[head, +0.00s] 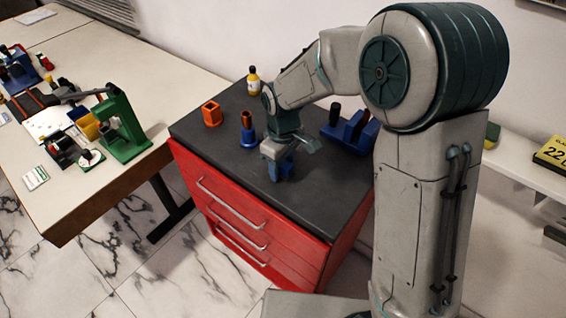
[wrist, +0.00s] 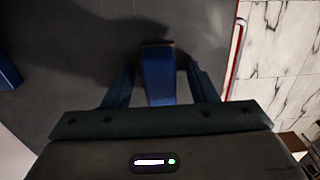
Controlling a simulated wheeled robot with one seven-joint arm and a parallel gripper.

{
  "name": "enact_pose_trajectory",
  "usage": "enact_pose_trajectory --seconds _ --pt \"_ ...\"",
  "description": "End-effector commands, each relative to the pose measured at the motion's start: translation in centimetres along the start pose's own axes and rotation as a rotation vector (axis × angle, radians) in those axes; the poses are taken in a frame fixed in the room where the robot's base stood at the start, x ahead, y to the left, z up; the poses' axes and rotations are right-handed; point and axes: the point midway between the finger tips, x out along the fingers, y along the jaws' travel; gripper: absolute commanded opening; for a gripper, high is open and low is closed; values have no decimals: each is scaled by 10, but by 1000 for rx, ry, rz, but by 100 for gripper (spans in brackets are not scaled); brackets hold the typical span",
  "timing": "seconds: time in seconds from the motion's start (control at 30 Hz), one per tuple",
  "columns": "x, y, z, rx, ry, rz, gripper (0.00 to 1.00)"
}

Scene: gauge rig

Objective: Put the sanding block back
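A blue block with a thin brownish far edge, which looks like the sanding block (wrist: 158,76), is on the dark grey top of the red drawer cabinet. In the wrist view my gripper (wrist: 160,82) has one finger on each side of it, with a narrow gap showing at both sides, so the fingers look open around it. In the head view my gripper (head: 286,165) points down low over the cabinet top, and part of the blue block shows between its fingers. Whether the block touches the cabinet top is hard to tell.
The cabinet top (head: 217,150) also holds an orange square holder (head: 211,114), a blue-and-orange upright piece (head: 248,131), a yellow bottle (head: 253,81) and a blue rack (head: 349,133) with handles. A cluttered table with a green press (head: 122,128) stands left.

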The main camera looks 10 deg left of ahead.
Motion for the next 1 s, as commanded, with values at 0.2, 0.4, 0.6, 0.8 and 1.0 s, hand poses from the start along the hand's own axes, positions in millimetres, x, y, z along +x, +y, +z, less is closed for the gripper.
enact_pose_trajectory --seconds 0.2,0.4,0.6,0.8,1.0 --pt "0 0 0 0 0 0 52" --pt "-12 1 -1 1 4 2 52" --pt "-51 1 -1 1 5 4 52" --pt "-93 0 0 0 4 2 52" --pt "-118 0 0 1 3 1 52"
